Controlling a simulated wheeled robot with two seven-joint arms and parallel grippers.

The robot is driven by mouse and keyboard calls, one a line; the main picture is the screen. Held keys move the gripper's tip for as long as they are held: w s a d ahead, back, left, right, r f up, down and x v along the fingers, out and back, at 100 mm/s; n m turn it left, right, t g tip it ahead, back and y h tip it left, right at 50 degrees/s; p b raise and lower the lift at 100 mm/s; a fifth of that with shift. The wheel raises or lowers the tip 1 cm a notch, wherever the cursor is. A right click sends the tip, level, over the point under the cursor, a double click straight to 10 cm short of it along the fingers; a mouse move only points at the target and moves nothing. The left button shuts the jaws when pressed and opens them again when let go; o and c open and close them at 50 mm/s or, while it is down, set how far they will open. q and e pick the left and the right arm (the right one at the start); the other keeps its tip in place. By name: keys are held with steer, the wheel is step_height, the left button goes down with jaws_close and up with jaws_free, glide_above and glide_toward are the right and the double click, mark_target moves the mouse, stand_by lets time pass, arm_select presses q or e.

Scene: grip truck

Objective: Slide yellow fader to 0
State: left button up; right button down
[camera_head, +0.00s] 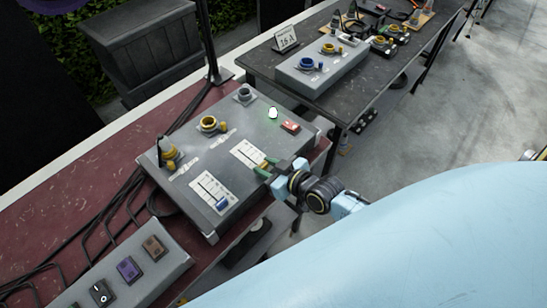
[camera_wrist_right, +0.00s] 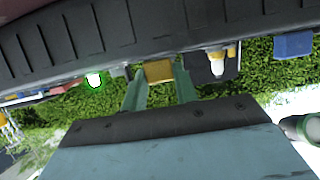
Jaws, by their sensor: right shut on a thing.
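The grey control box (camera_head: 195,185) sits on the dark red table. Its right-hand white scale plate (camera_head: 243,150) is partly covered by my right gripper (camera_head: 265,169). In the right wrist view the yellow fader knob (camera_wrist_right: 159,71) is between the two green fingers of that gripper (camera_wrist_right: 160,85), which are shut on it. In the head view the fingers hide the knob, so I cannot read its position on the scale. A blue fader knob (camera_head: 222,203) is at the lower end of the other scale plate (camera_head: 209,188). My left gripper is not in view.
The box also carries a yellow ring knob (camera_head: 208,123), a red rocker switch (camera_head: 290,127) and a lit green-white lamp (camera_head: 273,113). A second box with switches (camera_head: 128,270) is at lower left. A dark table (camera_head: 265,66) stands behind. Black cables lie at left.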

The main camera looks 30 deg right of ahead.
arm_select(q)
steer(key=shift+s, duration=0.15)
arm_select(e)
steer(key=shift+s+f, duration=0.1)
steer(key=c, duration=1.4)
jaws_free()
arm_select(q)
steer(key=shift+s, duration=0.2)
arm_select(e)
steer(key=o, duration=0.3)
steer(key=shift+s+d, duration=0.1)
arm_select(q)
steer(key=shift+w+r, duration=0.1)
arm_select(e)
steer(key=v, duration=1.3)
steer(key=shift+s+d, duration=0.1)
steer(key=shift+s, duration=0.1)
